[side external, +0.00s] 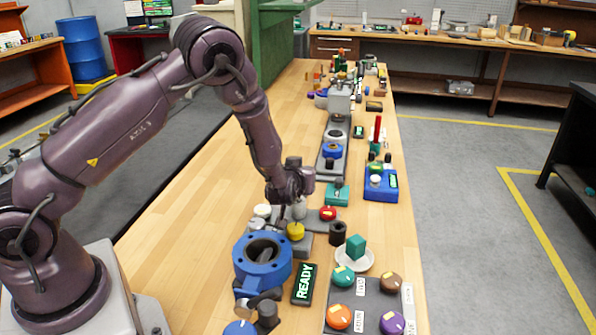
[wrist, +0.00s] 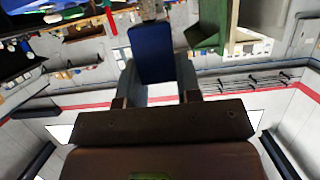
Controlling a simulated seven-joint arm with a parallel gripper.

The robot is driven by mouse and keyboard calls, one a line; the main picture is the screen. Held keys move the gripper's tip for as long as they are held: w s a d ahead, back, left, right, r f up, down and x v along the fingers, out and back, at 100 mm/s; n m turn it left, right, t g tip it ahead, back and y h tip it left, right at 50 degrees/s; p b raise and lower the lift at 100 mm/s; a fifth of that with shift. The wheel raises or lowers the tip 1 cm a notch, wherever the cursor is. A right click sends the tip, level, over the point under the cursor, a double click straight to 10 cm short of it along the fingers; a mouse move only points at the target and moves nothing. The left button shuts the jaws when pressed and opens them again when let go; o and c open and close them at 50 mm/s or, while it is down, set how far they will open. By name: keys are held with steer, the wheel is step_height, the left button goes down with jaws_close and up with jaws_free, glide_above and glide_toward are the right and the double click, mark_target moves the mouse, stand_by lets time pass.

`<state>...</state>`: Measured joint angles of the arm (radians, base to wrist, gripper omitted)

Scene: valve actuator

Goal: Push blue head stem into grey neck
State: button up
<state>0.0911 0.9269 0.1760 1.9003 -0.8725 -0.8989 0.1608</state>
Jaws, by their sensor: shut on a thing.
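In the wrist view a dark blue piece (wrist: 152,54), likely the blue head, extends out between the two fingers of my gripper (wrist: 155,97). The gripper is shut on it. Its stem cannot be made out. In the side view my gripper (side external: 300,184) is over the middle of the bench, and the held piece cannot be made out there. A small grey upright cylinder (side external: 299,209) stands just below the gripper; I cannot tell if it is the grey neck. A blue flanged ring body (side external: 262,262) with an open bore sits nearer the camera.
Near the gripper are a yellow knob (side external: 296,231), a red knob (side external: 328,213) and a black ring (side external: 338,233). A white dish (side external: 355,259) holds a green cube. A READY display (side external: 304,284) and a knob panel (side external: 370,302) lie in front. The bench's left side is clear.

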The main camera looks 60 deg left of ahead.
steer(key=shift+f, duration=0.65)
steer(key=o, duration=1)
steer(key=shift+o, duration=0.2)
steer(key=shift+d, duration=0.1)
step_height(320, 180, up, 3)
steer(key=shift+r, duration=0.1)
steer(key=s+d+r, duration=0.3)
steer(key=s+r, duration=0.6)
steer(key=s, duration=0.4)
steer(key=shift+s+d+r, duration=0.25)
steer(key=shift+s+r, duration=0.05)
steer(key=shift+r, duration=0.1)
steer(key=shift+f, duration=0.1)
